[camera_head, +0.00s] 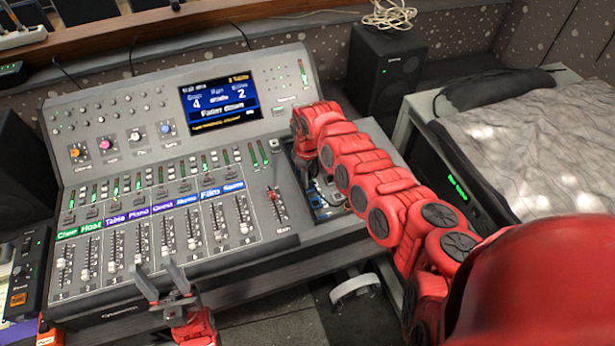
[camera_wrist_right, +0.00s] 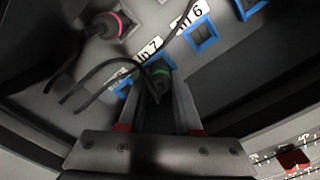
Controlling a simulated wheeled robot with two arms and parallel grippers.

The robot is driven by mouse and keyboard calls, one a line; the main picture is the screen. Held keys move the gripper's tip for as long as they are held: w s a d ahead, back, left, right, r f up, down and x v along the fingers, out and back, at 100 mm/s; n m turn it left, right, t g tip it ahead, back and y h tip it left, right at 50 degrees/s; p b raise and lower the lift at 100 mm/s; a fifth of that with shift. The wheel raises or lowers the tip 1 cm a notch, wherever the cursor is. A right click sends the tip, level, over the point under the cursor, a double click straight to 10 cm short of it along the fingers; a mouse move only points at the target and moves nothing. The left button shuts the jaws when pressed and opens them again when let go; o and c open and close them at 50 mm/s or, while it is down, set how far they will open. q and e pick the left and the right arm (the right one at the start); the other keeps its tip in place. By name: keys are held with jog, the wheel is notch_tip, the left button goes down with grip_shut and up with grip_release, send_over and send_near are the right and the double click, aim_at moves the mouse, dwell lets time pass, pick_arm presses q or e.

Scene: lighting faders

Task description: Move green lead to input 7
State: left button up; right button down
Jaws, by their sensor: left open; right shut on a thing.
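The green-ringed lead (camera_wrist_right: 158,72) shows in the right wrist view between the fingers of my right gripper (camera_wrist_right: 158,100), which is shut on its plug. The plug is over the blue-framed socket beside the "In 7" label (camera_wrist_right: 150,48); I cannot tell whether it is seated. In the head view my right arm reaches into the open bay (camera_head: 335,205) at the mixer's right, and its gripper is hidden there. My left gripper (camera_head: 163,286) is open and empty, in front of the mixer's lower faders.
A pink-ringed lead (camera_wrist_right: 108,25) is plugged in nearby, its dark cable crossing the panel. The blue-framed socket by "In 6" (camera_wrist_right: 203,36) looks empty. The mixer (camera_head: 160,130) fills the desk's left; a black speaker (camera_head: 385,65) stands behind my right arm.

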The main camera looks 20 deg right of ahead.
jog(key=shift+s+f, duration=0.15)
jog(key=shift+f, duration=0.05)
jog(key=c, duration=0.9)
grip_release()
jog(key=o, duration=0.4)
jog(key=shift+f, duration=0.1)
